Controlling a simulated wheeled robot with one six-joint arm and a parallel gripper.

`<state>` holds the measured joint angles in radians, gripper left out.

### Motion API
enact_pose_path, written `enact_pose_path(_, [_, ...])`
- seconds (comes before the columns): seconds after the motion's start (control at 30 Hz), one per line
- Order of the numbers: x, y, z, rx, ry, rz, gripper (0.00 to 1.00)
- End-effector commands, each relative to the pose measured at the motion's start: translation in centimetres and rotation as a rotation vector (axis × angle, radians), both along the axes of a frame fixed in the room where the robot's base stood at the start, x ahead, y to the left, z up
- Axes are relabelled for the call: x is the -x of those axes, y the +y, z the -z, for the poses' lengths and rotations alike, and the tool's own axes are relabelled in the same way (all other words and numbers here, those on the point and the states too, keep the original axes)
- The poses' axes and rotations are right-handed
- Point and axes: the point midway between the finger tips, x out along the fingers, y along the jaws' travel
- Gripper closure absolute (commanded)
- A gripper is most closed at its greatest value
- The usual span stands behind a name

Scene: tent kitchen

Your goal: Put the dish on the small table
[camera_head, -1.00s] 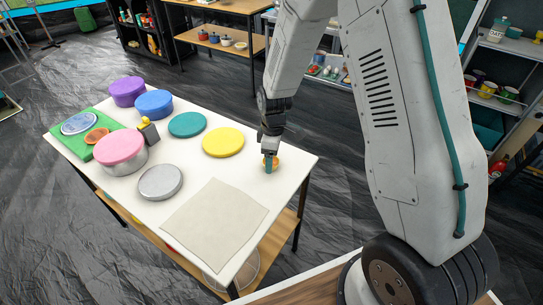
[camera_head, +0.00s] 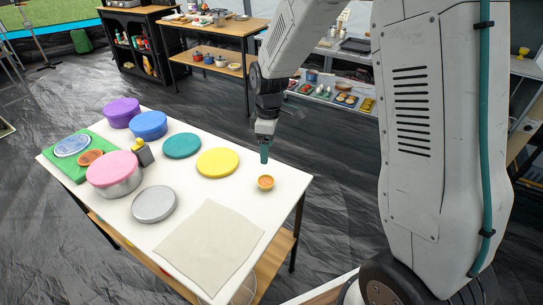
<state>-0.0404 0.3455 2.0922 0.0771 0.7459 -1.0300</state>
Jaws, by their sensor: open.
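A small orange dish (camera_head: 266,183) stands upright on the white table (camera_head: 285,205), near its right end. My gripper (camera_head: 264,158) points down just above and behind the dish, apart from it. It is open and holds nothing; its teal fingertips overlap in this view, so the gap between them is hidden.
On the same table are a yellow lid (camera_head: 217,163), a teal lid (camera_head: 182,146), a grey lid (camera_head: 154,204), a pink-lidded pot (camera_head: 114,174), a blue pot (camera_head: 149,125), a purple pot (camera_head: 121,112), a green board (camera_head: 65,168) and a beige cloth (camera_head: 210,245). Bare tabletop surrounds the dish.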

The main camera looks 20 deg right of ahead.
Motion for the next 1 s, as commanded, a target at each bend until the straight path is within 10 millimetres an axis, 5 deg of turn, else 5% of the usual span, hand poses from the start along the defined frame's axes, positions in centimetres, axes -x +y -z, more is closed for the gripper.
enact_pose_path(0.23, [0.5, -0.1, -1.5, 0.002, -0.006, 0.023, 0.29])
enact_pose_path(0.37, [2.8, -0.5, -5.3, 0.006, -0.023, 0.117, 0.29])
enact_pose_path(0.7, [14.8, -1.9, -16.0, 0.018, -0.069, 0.521, 0.29])
enact_pose_path(1.0, [25.8, -2.9, -19.4, 0.015, -0.109, 0.868, 0.29])
